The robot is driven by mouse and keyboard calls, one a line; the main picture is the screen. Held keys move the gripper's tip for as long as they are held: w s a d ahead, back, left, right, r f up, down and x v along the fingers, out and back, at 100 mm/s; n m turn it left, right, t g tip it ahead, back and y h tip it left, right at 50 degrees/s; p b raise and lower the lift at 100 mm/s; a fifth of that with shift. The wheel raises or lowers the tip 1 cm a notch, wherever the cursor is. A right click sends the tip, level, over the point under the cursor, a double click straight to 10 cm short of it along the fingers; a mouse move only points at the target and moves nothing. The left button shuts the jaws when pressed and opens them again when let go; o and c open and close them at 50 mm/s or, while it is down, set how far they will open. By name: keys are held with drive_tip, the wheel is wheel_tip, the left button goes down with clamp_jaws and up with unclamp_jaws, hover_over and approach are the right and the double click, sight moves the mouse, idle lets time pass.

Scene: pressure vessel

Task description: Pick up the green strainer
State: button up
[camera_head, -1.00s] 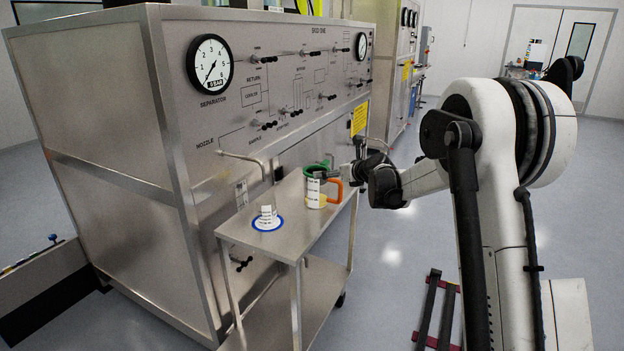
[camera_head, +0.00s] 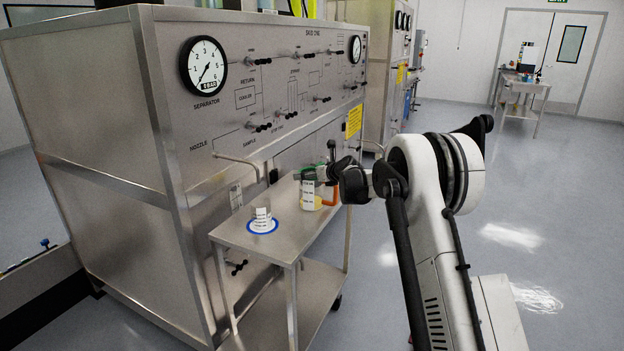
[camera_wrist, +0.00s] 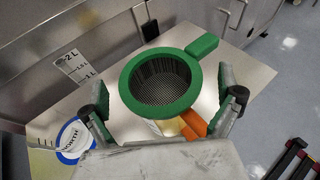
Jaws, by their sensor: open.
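The green strainer (camera_wrist: 160,80) fills the middle of the wrist view, with a thick green ring, a dark mesh bowl and a green handle pointing to the upper right. It sits over a light jug with an orange handle (camera_wrist: 193,124), which stands on the steel cart. My gripper (camera_wrist: 162,98) is open, one finger on each side of the ring, with visible gaps. In the head view my gripper (camera_head: 318,174) is at the top of the white printed jug (camera_head: 308,196). The strainer is mostly hidden there by my gripper; I cannot tell whether it touches.
A blue-rimmed white disc (camera_head: 262,227) with a white printed piece on it lies near the cart's front end. The steel cart (camera_head: 285,240) stands close against the large gauge panel (camera_head: 240,100). Pipes stick out from the panel above the cart. Open floor lies to the right.

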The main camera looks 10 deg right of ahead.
drive_tip(key=shift+x, duration=0.75)
drive_tip(key=c, duration=1.1)
drive_tip(key=shift+r, duration=0.15)
